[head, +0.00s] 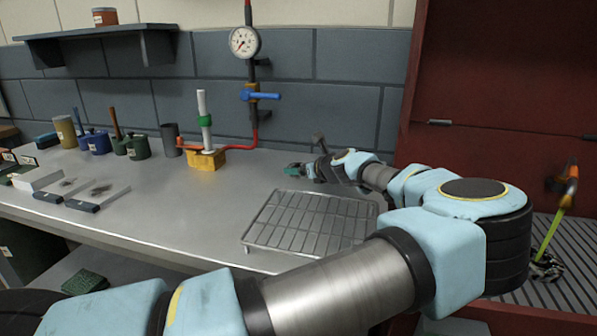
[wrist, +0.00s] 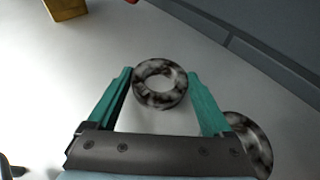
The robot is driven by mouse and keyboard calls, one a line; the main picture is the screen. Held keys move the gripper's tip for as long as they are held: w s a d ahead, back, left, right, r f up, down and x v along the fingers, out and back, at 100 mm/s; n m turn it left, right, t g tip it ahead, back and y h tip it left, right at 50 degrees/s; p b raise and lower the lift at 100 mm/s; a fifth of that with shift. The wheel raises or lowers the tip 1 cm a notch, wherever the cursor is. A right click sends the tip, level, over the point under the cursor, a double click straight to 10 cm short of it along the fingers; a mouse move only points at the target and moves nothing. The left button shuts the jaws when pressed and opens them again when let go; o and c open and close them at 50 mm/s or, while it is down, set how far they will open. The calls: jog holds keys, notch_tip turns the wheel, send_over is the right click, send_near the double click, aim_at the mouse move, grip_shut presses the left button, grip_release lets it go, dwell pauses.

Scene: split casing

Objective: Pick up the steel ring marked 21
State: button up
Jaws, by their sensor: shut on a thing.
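My gripper (head: 293,169) is low over the bench, behind the wire rack. In the wrist view its two teal fingers are shut on a mottled dark-and-light steel ring (wrist: 158,102), which sits between the fingertips with its hole facing the camera. No number is legible on it, so I cannot tell whether it is the one marked 21. A second, similar ring (wrist: 262,150) lies to the right of the right finger, partly hidden by the gripper body. Neither ring can be made out in the head view.
A wire rack (head: 247,237) lies at the bench front, below my forearm. A yellow block with a white post (head: 206,160) and red hose stands left of my gripper. A gauge and blue-handled valve (head: 260,96) are on the wall behind. A red cabinet (head: 480,70) is at right.

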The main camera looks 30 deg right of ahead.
jog(key=shift+c, duration=1.4)
jog(key=shift+r, duration=0.1)
grip_shut()
